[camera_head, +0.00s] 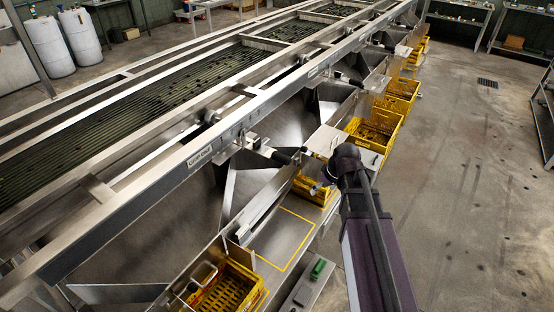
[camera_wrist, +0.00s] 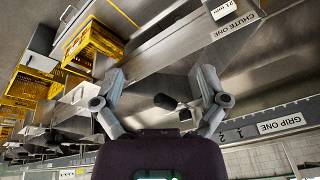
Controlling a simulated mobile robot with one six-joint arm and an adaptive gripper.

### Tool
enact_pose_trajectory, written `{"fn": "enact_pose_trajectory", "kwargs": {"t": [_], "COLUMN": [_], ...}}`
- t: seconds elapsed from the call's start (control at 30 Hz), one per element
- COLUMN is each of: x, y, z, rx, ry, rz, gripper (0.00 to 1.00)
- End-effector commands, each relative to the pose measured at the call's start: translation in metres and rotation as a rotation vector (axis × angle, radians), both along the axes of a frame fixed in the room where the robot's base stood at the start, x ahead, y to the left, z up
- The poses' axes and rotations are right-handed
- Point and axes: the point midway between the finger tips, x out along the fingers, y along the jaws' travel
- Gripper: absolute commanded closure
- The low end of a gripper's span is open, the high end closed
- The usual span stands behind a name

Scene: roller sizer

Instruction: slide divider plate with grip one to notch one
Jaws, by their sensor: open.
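My gripper (camera_wrist: 162,74) is open, with its two grey fingers spread wide in the wrist view. A dark knob-like grip (camera_wrist: 166,101) shows between the fingers, with nothing clamped on it; its distance from them is hard to judge. In the head view my gripper (camera_head: 320,187) is small and partly hidden by my arm, right of a dark grip (camera_head: 280,157) on a bracket at the rail. A GRIP ONE label (camera_wrist: 281,123) is on the rail, with small notch numerals beside it. The divider plate cannot be clearly told from the other steel sheets.
The CHUTE ONE label (camera_wrist: 236,28) marks a steel chute. Yellow crates (camera_head: 230,288) stand along the sizer's side, with more (camera_head: 374,130) farther back. The long steel rail (camera_head: 160,180) borders the rollers. Open floor lies right.

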Motion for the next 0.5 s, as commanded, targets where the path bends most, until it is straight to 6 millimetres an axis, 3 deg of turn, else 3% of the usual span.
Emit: {"fn": "enact_pose_trajectory", "kwargs": {"t": [0.03,0.2,0.4,0.5], "x": [0.026,0.085,0.148,0.17], "y": [0.009,0.037,0.066,0.075], "z": [-0.005,-0.004,0.002,0.005], "rx": [0.023,0.084,0.121,0.124], "ry": [-0.044,-0.216,-0.421,-0.502], "rz": [0.06,0.254,0.44,0.5], "gripper": [0.07,0.07,0.07,0.07]}}
